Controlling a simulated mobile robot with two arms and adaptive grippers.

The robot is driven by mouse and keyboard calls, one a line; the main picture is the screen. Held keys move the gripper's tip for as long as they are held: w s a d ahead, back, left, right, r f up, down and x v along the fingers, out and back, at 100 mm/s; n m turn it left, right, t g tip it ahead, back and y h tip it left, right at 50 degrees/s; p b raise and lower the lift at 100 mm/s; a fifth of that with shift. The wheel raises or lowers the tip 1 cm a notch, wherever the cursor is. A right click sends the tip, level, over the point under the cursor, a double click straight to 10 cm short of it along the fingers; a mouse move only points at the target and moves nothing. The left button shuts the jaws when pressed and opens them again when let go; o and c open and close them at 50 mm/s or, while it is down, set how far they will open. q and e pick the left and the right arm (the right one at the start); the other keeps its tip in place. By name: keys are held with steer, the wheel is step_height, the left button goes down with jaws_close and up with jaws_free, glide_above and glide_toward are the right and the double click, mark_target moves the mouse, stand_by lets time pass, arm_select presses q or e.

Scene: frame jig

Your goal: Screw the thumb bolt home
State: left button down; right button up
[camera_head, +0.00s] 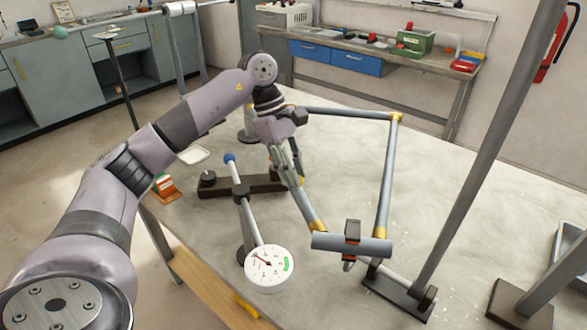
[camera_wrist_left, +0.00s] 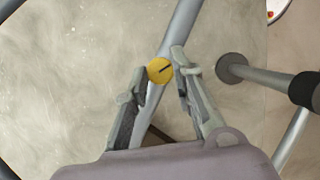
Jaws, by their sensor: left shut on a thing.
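The thumb bolt (camera_wrist_left: 160,70) is a round yellow head with a dark line across it, seen between my left fingertips in the left wrist view. My left gripper (camera_wrist_left: 161,74) is shut on it, with a finger on each side. In the head view my left gripper (camera_head: 292,178) points down at the near-left tube of the grey frame (camera_head: 388,170); the fingers mostly hide the bolt there. The frame has gold corner collars (camera_head: 396,117). How deep the bolt sits cannot be told. My right gripper is not in view.
A round dial gauge (camera_head: 269,269) stands near the table's front, its red needle pointing up-left, away from the green band at right. A blue-knobbed lever (camera_head: 230,158) rises close to my left gripper. A grey post (camera_head: 480,160) slants up at right. The table (camera_head: 490,190) is clear behind it.

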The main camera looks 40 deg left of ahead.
arm_select(q)
steer(key=shift+r, duration=0.15)
steer(key=c, duration=1.3)
jaws_free()
steer(key=shift+c, duration=0.2)
steer(key=v, duration=1.1)
steer(key=shift+a+r, duration=0.2)
steer(key=shift+r, duration=0.15)
